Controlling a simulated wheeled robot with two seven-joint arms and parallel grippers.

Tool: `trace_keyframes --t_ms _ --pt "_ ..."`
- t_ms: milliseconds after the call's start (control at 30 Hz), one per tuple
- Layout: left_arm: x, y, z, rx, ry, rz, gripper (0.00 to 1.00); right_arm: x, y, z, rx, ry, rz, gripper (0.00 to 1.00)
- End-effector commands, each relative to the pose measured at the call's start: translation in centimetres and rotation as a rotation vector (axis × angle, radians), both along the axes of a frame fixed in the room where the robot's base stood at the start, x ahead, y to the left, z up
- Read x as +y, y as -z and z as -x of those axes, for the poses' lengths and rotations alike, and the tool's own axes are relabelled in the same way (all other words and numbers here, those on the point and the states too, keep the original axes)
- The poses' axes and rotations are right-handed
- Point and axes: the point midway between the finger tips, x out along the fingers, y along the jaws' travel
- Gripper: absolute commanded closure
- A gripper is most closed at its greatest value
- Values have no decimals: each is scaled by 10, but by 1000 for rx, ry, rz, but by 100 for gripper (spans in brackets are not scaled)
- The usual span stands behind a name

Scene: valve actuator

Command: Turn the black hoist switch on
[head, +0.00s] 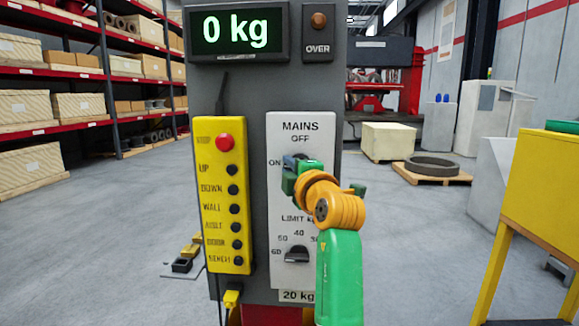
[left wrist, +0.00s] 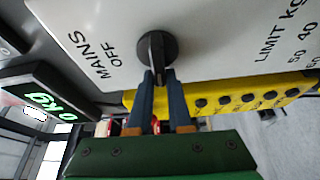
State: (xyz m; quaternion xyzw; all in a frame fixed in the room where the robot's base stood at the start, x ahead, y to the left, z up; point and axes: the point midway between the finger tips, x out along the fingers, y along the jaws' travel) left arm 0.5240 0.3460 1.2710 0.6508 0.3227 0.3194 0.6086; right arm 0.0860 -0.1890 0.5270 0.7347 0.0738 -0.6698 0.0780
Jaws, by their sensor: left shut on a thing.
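The black hoist switch is the round MAINS knob with a raised bar, clear in the left wrist view (left wrist: 157,46). It sits on the white panel (head: 284,213), with OFF printed above it and ON to its left. My left gripper (head: 290,161) hides most of it in the head view. In the left wrist view, the two dark fingers of this gripper (left wrist: 161,84) are shut on the knob's bar. The bar lies roughly level on the panel and points to the ON side. My right gripper is out of view.
A yellow push-button pendant (head: 227,196) hangs left of the panel. A LIMIT knob (head: 297,253) sits below the switch. A lit display (head: 236,33) reads 0 kg above, beside a dull OVER lamp (head: 318,20). A yellow stand (head: 540,178) is at right.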

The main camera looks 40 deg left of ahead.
Motion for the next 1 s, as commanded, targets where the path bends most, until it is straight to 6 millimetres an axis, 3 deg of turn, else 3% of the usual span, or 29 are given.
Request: trace_keyframes --t_ms 267,300,367,400,667,1000 --pt "0 -1 0 -3 1 -3 100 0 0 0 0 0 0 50" --pt "0 -1 0 -3 1 -3 72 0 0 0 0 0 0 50" --pt "0 -1 0 -3 1 -3 56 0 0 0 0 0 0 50" --pt "0 -1 0 -2 1 -2 52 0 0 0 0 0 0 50" --pt "-1 0 1 -1 1 -2 52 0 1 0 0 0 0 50" --pt "-50 5 37 -2 0 -3 52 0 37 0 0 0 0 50"
